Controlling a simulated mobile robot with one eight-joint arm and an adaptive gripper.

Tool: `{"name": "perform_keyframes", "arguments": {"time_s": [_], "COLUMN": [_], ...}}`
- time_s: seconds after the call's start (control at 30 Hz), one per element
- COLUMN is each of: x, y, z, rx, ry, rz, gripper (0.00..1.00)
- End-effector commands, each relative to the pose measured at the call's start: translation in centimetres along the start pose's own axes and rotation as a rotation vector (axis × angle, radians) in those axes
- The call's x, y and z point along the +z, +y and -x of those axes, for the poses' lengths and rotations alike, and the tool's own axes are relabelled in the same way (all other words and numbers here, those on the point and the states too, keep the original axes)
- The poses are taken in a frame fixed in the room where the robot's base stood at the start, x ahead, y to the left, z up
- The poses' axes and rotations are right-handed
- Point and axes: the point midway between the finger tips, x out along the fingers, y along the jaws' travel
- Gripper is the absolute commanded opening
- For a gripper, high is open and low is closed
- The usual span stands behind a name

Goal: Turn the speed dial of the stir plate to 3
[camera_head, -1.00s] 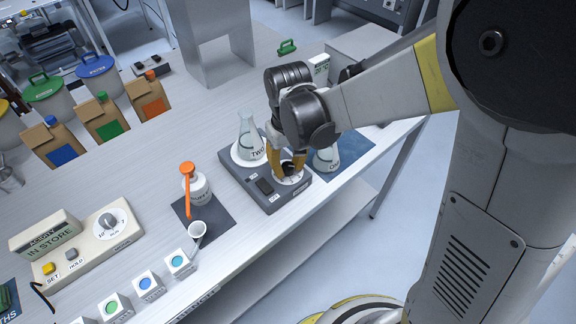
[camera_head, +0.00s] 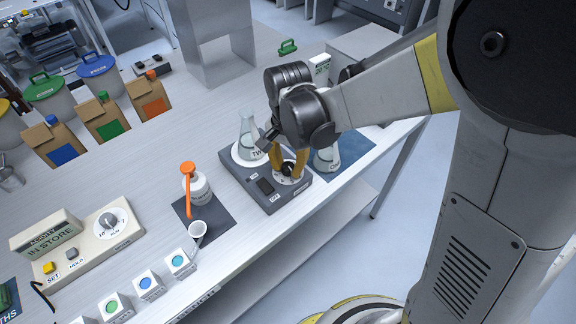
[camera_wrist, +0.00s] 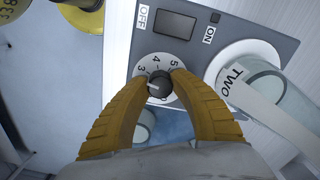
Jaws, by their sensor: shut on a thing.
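The grey stir plate (camera_head: 238,177) stands on the bench in the head view and also fills the top of the wrist view (camera_wrist: 185,52). Its black speed dial (camera_wrist: 159,84) sits on a white disc marked 3, 4 and 5, with other marks hidden. The dial's white pointer line points left, close to the 3. My gripper (camera_wrist: 160,82) has its two yellow fingers shut on the dial, one on each side. In the head view my gripper (camera_head: 288,171) reaches down onto the plate.
Flask TWO (camera_head: 247,140) stands on the plate's white top beside my gripper. A second flask (camera_head: 327,158) stands close on the right on a blue mat (camera_head: 352,150).

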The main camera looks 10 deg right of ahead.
Motion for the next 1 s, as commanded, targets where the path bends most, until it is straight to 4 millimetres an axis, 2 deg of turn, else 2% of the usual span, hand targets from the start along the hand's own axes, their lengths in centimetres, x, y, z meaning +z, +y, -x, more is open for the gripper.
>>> {"name": "perform_keyframes", "arguments": {"time_s": [0.4,0.97,1.0], "x": [0.06,0.07,0.08], "y": [-0.02,-0.03,-0.03], "z": [-0.03,-0.03,-0.03], "rx": [0.001,0.001,0.001], "ry": [-0.001,-0.002,-0.002], "rz": [-0.196,-0.225,-0.225], "gripper": [0.00,0.00,0.34]}}
